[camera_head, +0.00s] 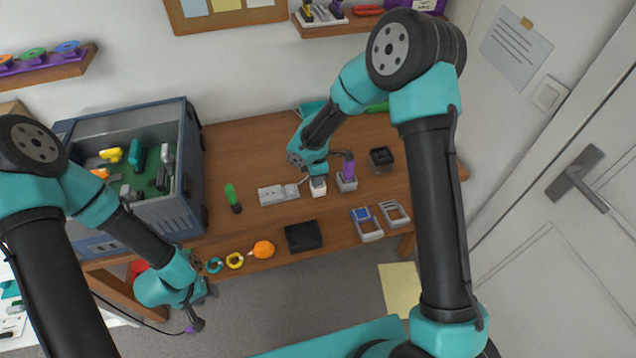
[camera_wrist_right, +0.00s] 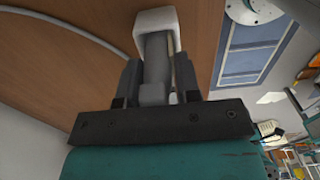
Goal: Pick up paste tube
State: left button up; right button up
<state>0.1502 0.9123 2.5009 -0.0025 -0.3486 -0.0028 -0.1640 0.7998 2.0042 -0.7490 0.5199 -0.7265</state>
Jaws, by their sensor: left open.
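No object is clearly a paste tube. My right gripper (camera_head: 319,180) points down at a small white block (camera_head: 318,190) on the wooden table. In the right wrist view, its fingers (camera_wrist_right: 157,80) flank a grey upright piece (camera_wrist_right: 155,50) that sits in the white block (camera_wrist_right: 153,18). Whether the fingers grip it is unclear. A slim green tube-like object with a black end (camera_head: 232,196) lies left of centre. A purple-topped item in a pale base (camera_head: 347,173) stands just right of the right gripper. My left gripper (camera_head: 203,308) is open and empty, off the table's front edge.
A grey-blue crate (camera_head: 190,150) with several items stands at left. A pale power strip (camera_head: 279,193) with a cord lies beside the right gripper. A black box (camera_head: 303,236), rings and an orange item (camera_head: 263,249) line the front edge.

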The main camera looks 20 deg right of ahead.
jog(key=c, duration=0.4)
jog(key=shift+c, duration=0.2)
notch_tip(320, 180, up, 10)
jog(key=shift+r, duration=0.1)
dwell(0.3)
jog(key=shift+w, duration=0.1)
dwell(0.4)
